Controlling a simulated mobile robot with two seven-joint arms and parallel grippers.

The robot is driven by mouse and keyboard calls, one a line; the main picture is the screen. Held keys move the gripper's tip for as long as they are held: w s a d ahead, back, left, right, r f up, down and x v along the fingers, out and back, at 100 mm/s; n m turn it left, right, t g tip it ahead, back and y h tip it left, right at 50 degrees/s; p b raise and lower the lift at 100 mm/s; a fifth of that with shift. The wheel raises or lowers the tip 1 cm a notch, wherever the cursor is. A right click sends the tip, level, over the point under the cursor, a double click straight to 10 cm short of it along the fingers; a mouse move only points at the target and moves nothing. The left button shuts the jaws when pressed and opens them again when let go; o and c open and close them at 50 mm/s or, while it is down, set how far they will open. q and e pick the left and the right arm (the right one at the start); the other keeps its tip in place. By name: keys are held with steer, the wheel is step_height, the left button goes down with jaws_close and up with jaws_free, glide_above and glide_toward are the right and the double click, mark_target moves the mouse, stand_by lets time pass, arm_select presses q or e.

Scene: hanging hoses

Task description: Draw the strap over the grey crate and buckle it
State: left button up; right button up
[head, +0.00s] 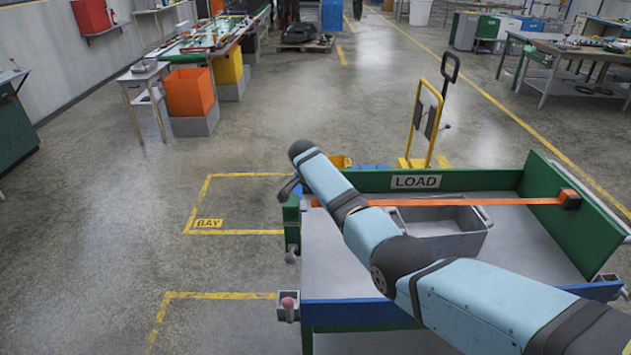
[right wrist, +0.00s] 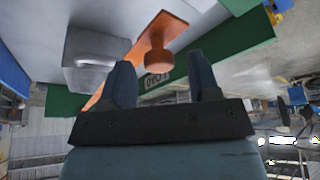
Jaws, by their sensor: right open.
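The orange strap (head: 500,201) runs straight and level from a dark housing on the cart's right green wall, over the grey crate (head: 440,222), to the left side. My right forearm hides part of the strap and crate. In the right wrist view the strap (right wrist: 151,40) ends near a round orange piece (right wrist: 160,54), and the crate (right wrist: 92,58) lies beside it. My right gripper (right wrist: 165,82) is open and empty, just short of the orange piece. In the head view its dark tip (head: 289,188) shows at the cart's left edge. I cannot tell whether the strap is buckled. My left gripper is not in view.
The cart's green back wall (head: 470,181) carries a LOAD sign (head: 416,182). A yellow hand truck (head: 424,120) stands behind it. The floor left of the cart is clear, with a yellow-taped BAY area (head: 208,223). Work tables stand farther back on both sides.

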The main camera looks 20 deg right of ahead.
steer(key=v, duration=1.3)
steer(key=shift+r+b, duration=0.2)
steer(key=shift+b, duration=0.1)
